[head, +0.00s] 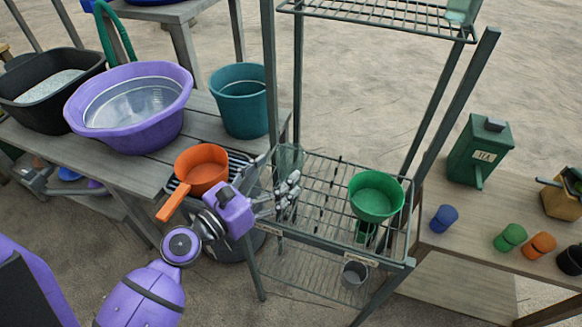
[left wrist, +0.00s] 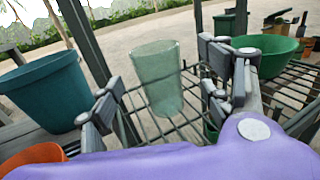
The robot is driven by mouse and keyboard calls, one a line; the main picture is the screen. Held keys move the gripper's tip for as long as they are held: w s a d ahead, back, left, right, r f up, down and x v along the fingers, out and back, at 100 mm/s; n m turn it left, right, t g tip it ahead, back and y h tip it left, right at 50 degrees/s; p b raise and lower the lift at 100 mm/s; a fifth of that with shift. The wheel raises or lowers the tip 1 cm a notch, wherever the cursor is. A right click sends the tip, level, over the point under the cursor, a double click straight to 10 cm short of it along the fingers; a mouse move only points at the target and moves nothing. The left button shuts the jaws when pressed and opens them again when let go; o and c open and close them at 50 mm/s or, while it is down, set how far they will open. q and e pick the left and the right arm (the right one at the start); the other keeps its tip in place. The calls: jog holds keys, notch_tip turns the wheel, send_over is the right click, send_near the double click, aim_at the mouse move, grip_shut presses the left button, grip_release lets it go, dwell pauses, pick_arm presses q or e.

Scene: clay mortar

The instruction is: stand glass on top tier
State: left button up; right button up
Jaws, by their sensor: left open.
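A clear greenish glass (left wrist: 158,75) stands upright on the wire shelf. In the left wrist view it shows between the spread fingers of my left gripper (left wrist: 165,98), with gaps on both sides. In the head view the glass (head: 287,158) is faint at the left end of the middle tier (head: 322,190), and my open left gripper (head: 286,190) is close in front of it. The top tier (head: 375,18) is a wire grid high above, with another greenish glass-like piece (head: 463,10) at its right corner, cut by the frame edge. My right gripper is out of view.
A green bowl (head: 376,195) stands on the middle tier's right side. Rack posts (head: 270,75) rise near my gripper. An orange pan (head: 201,168), teal bucket (head: 239,100) and purple basin (head: 130,105) stand on the left table. The top tier's left and middle are clear.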

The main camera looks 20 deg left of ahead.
aim_at(281, 168)
pick_arm(q)
jog(key=p+x, duration=0.1)
jog(key=x, duration=0.4)
jog(key=shift+a, duration=0.15)
jog(key=shift+w, duration=0.4)
jog(key=shift+f, duration=0.1)
jog(key=c, duration=1.5)
